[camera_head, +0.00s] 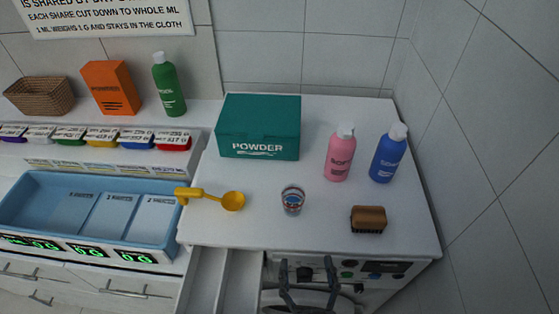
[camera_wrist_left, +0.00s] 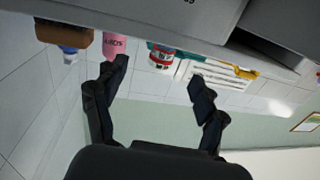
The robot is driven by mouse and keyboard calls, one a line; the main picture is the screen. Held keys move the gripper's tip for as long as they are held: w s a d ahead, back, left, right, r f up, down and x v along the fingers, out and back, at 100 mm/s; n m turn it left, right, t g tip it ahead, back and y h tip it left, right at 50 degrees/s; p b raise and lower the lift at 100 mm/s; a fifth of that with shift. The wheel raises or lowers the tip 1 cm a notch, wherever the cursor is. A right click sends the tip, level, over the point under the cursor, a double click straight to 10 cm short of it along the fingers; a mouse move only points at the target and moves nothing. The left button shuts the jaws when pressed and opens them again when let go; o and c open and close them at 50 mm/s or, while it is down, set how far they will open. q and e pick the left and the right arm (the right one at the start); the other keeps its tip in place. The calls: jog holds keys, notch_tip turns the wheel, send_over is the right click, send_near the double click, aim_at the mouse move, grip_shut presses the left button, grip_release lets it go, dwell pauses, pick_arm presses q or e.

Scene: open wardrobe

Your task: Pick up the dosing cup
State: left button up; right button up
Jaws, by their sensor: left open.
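The dosing cup is a small clear cup (camera_head: 292,200) with red and blue markings, standing on the white top of the washing-machine unit. It also shows in the left wrist view (camera_wrist_left: 162,57), which appears upside down, between and beyond the fingertips. My left gripper (camera_head: 306,267) is at the bottom of the head view, in front of the unit's front edge, with its two dark fingers apart. In the left wrist view the gripper (camera_wrist_left: 158,74) is open with nothing between its fingers. My right gripper is not in view.
A yellow scoop (camera_head: 232,201) lies left of the cup. A teal powder box (camera_head: 258,128) stands behind it. A pink bottle (camera_head: 340,154), a blue bottle (camera_head: 387,157) and a brown brush (camera_head: 368,218) are to the right. A blue tray (camera_head: 40,178) is at left.

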pick_arm(q)
jog(key=r, duration=0.1)
jog(key=b, duration=0.2)
send_near(294, 212)
jog(key=w, duration=0.3)
jog(key=shift+a+r+n+g+y, duration=0.1)
jog(key=shift+a+n+g+y, duration=0.2)
jog(key=shift+a+n+y, duration=0.1)
jog(key=shift+x, duration=0.95)
jog(key=shift+w+d+f+b, duration=0.15)
jog(key=shift+w+f+b, duration=0.15)
jog(key=shift+w+b, duration=0.45)
jog(key=b+x, duration=0.2)
jog(key=x, duration=0.1)
jog(key=shift+b, duration=0.4)
jog(key=shift+w, duration=0.45)
jog(key=shift+s+r, duration=0.15)
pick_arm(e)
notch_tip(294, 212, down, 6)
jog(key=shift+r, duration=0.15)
